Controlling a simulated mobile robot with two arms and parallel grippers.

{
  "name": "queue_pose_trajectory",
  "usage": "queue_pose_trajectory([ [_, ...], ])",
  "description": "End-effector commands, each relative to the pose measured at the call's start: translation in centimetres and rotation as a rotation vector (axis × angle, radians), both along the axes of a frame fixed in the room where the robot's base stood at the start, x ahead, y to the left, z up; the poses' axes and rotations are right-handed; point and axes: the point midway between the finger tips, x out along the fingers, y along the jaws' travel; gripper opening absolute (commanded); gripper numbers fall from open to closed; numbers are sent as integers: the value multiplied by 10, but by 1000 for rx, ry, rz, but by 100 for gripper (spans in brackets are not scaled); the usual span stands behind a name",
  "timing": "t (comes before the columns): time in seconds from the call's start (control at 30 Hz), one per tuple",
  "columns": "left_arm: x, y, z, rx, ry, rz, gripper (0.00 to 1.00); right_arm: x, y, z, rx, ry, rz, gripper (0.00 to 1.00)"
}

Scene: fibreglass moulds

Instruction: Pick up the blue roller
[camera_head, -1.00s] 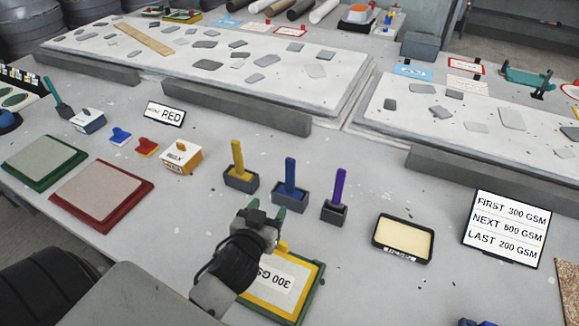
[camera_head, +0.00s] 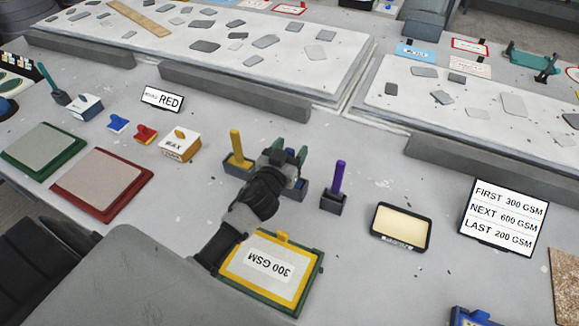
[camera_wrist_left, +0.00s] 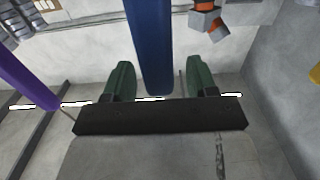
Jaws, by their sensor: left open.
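The blue roller (camera_wrist_left: 152,45) stands between the two green fingers of my left gripper in the left wrist view. My left gripper (camera_head: 289,151) is open around its handle. I cannot tell whether a finger touches it. In the head view my gripper hides most of the blue roller and its dark holder, which stands between the yellow roller (camera_head: 236,146) and the purple roller (camera_head: 339,178). The purple roller also shows at the left of the wrist view (camera_wrist_left: 24,82). My right gripper is not in view.
A yellow-framed 300 GSM board (camera_head: 272,268) lies below my left arm. A cream-filled tray (camera_head: 401,226) and a sign listing GSM values (camera_head: 503,216) stand at the right. A wax box (camera_head: 180,144) is at the left. Low grey walls edge the moulds behind.

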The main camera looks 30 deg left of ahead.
Motion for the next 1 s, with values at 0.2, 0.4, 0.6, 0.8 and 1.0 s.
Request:
queue_pose_trajectory([
  [0.2, 13, 0, -1, -1, 1, -1, 57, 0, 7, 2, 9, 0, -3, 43],
  [0.4, 12, 0, -2, -1, 1, -1, 50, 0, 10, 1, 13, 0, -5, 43],
  [0.6, 12, 0, -2, -1, 1, -1, 19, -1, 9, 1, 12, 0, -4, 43],
  [0.8, 12, 0, -1, -1, 1, -1, 4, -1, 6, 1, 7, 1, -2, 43],
  [1.0, 12, 0, 5, 1, -2, -1, 4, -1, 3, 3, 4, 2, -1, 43],
])
